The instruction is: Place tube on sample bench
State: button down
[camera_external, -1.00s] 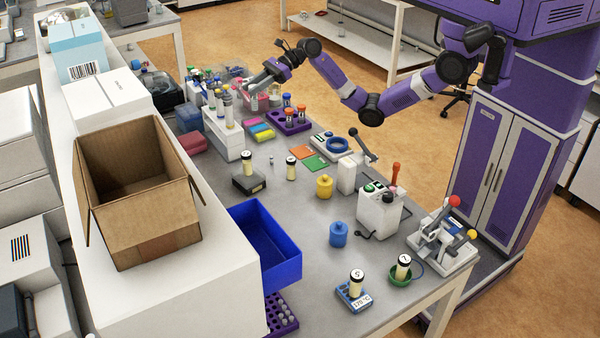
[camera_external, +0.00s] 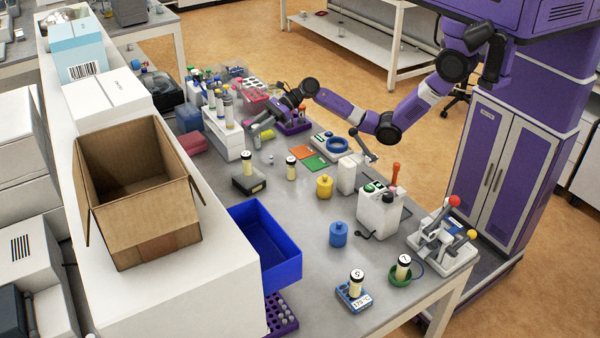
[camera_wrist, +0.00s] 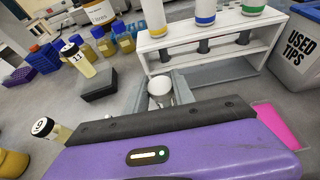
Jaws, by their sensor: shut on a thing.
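My gripper (camera_external: 260,132) is low over the grey sample bench (camera_external: 290,218), just right of the white tube rack in the external view. In the wrist view its grey fingers (camera_wrist: 160,95) are shut on a tube with a round white cap (camera_wrist: 160,82). The tube's body is mostly hidden by my wrist. I cannot tell whether its lower end touches the bench.
The white rack (camera_wrist: 212,62) with several tubes stands close ahead. A dark block (camera_wrist: 98,83) and a vial labelled 11 (camera_wrist: 79,60) stand to the left. A used-tips bin (camera_wrist: 296,48) stands right.

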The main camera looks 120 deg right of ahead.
jog(key=shift+f, duration=0.25)
jog(key=c, duration=1.1)
grip_release()
jog(key=shift+o, duration=0.2)
jog(key=shift+r, duration=0.2)
jog(key=v, duration=1.2)
jog(key=shift+b, duration=0.45)
jog(key=shift+f, duration=0.15)
